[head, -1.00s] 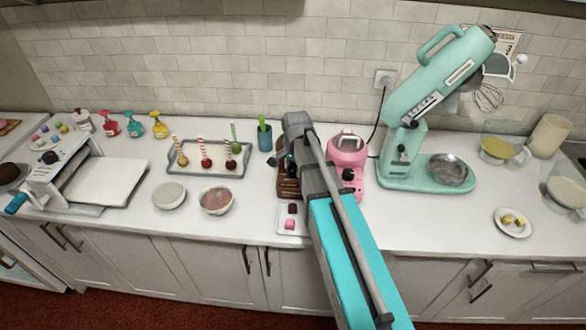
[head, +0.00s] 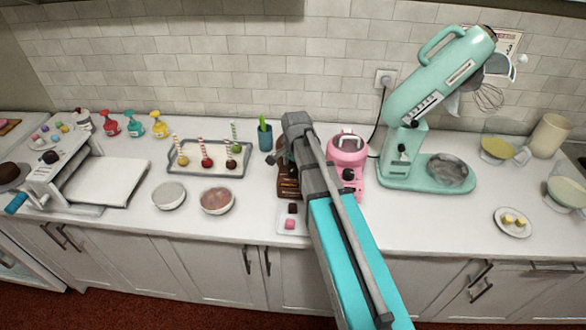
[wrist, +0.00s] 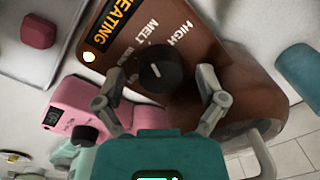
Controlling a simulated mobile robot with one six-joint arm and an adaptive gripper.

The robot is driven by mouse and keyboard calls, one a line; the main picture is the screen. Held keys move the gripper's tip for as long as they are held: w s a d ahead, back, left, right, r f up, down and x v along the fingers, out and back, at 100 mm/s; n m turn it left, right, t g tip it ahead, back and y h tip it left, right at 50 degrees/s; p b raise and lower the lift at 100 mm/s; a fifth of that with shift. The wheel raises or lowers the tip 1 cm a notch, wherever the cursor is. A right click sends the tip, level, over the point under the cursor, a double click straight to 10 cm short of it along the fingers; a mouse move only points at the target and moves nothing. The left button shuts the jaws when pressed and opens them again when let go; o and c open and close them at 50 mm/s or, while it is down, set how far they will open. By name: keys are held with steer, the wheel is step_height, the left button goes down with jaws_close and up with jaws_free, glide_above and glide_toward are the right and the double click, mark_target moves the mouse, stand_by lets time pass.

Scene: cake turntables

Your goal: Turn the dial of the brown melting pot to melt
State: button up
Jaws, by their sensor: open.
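The brown melting pot (head: 289,187) stands on the counter, mostly hidden behind my arm in the head view. In the wrist view its brown front panel (wrist: 187,58) shows HEATING, MELT and HIGH lettering and a bright pale-yellow light. Its round black dial (wrist: 162,80) has a small white mark toward the upper left, roughly the MELT side; the exact setting is hard to tell. My gripper (wrist: 159,73) is open, with one finger on each side of the dial and visible gaps between. Contact with the panel cannot be judged.
A pink melting pot (head: 347,160) with its own black knob stands close on the right. A small tray (head: 281,229) with a brown and a pink block lies in front. A blue cup (head: 265,140) is behind left; the mint mixer (head: 400,165) is farther right.

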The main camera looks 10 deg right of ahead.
steer(key=shift+n, duration=0.5)
